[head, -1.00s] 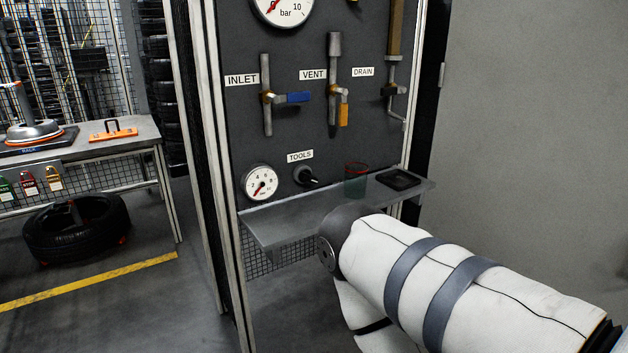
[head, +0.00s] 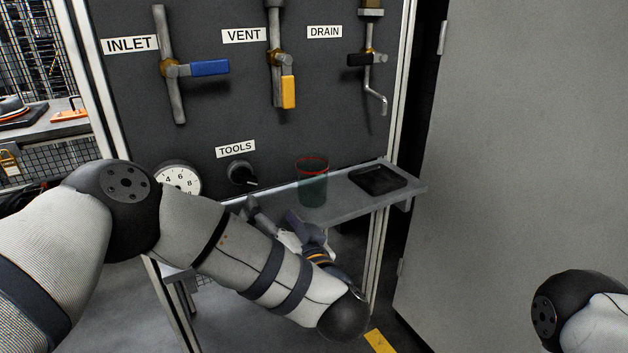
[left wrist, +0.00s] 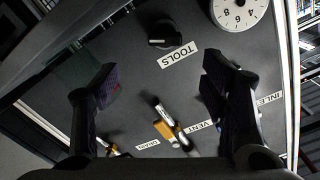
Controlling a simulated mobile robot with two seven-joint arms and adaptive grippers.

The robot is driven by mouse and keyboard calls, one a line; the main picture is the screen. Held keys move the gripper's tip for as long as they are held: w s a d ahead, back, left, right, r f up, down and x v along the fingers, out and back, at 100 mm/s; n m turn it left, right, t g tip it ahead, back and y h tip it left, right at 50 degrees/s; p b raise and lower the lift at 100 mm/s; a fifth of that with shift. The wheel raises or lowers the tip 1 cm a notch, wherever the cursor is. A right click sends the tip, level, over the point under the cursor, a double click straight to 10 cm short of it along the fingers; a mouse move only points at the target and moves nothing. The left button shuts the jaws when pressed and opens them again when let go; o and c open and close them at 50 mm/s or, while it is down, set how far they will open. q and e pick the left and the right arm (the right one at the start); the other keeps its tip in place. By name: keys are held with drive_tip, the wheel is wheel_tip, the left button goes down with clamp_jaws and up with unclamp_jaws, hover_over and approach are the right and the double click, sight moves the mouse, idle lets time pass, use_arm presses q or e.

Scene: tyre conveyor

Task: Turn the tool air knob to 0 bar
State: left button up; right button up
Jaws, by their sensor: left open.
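The tool air knob (head: 242,174) is a small black knob with a white mark, under the TOOLS label (head: 235,149) on the dark panel. It also shows in the left wrist view (left wrist: 165,36). The white gauge (head: 180,180) is left of the knob. My left arm hides its lower part, and I cannot see its needle. My left gripper (head: 275,214) is open and empty at the shelf's front edge, below and a little right of the knob. In the left wrist view the knob lies beyond the gap between the fingers (left wrist: 162,85), not touched. My right gripper is out of view.
A shelf (head: 345,205) juts out under the knob, holding a see-through green cup (head: 312,185) with a red rim and a black tray (head: 380,181). Above are a blue inlet handle (head: 210,68), a yellow vent handle (head: 288,92) and a drain valve (head: 368,58).

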sight(246, 182)
use_arm(q)
drive_tip(key=x, duration=0.5)
drive_tip(key=b+x, duration=0.1)
drive_tip(key=x, duration=0.5)
drive_tip(key=shift+s+a+r, duration=0.15)
drive_tip(key=shift+a, duration=0.3)
drive_tip(key=shift+w+a+r, duration=0.1)
drive_tip(key=shift+w+a, duration=0.1)
drive_tip(key=shift+w, duration=0.15)
drive_tip(key=c, duration=1.1)
